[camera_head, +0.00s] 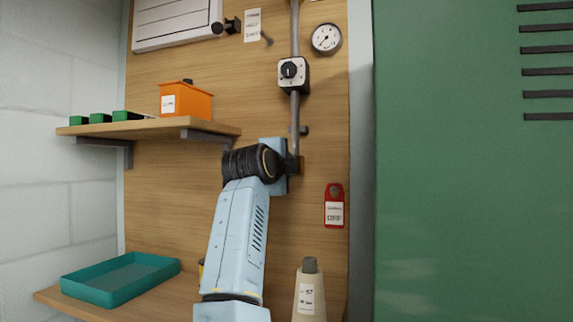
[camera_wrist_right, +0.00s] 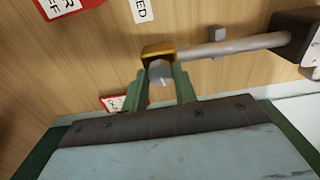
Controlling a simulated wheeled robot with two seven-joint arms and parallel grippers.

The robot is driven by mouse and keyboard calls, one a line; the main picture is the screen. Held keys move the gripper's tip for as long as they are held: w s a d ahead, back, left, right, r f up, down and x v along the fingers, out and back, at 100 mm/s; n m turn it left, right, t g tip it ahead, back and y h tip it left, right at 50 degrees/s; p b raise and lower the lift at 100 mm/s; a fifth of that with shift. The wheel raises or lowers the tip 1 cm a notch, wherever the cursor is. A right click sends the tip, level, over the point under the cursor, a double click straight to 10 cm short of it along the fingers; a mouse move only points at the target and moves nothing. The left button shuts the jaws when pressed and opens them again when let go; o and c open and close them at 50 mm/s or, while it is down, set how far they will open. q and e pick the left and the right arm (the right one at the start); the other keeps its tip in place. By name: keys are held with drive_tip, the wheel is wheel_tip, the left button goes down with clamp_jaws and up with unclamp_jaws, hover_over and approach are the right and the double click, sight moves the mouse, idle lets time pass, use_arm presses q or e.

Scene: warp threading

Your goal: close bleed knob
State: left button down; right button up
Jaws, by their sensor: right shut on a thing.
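The bleed knob (camera_wrist_right: 160,72) is a small grey round piece at a brass-coloured block (camera_wrist_right: 158,51) on the end of the grey pipe (camera_wrist_right: 235,46) in the right wrist view. My right gripper (camera_wrist_right: 160,88) has its two green fingers on either side of the knob and is shut on it. In the head view my right gripper (camera_head: 293,164) is at the lower end of the vertical pipe (camera_head: 295,120), and my wrist hides the knob there. My left gripper is in neither view.
A black-and-white switch box (camera_head: 293,75) sits on the pipe above, with a gauge (camera_head: 326,39) at its right. A red tag (camera_head: 334,206) hangs at right. A shelf (camera_head: 150,129) holds an orange bin (camera_head: 186,102). A green cabinet (camera_head: 470,200) blocks the right.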

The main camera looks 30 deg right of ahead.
drive_tip(key=shift+f+n+p, duration=0.1)
drive_tip(key=shift+n+p, duration=5.05)
drive_tip(key=shift+n, duration=2.65)
drive_tip(key=o, duration=1)
drive_tip(key=shift+c, duration=0.2)
drive_tip(key=shift+s, duration=0.1)
drive_tip(key=b+v, duration=0.1)
drive_tip(key=v, duration=0.6)
drive_tip(key=shift+a, duration=0.15)
drive_tip(key=shift+s, duration=0.15)
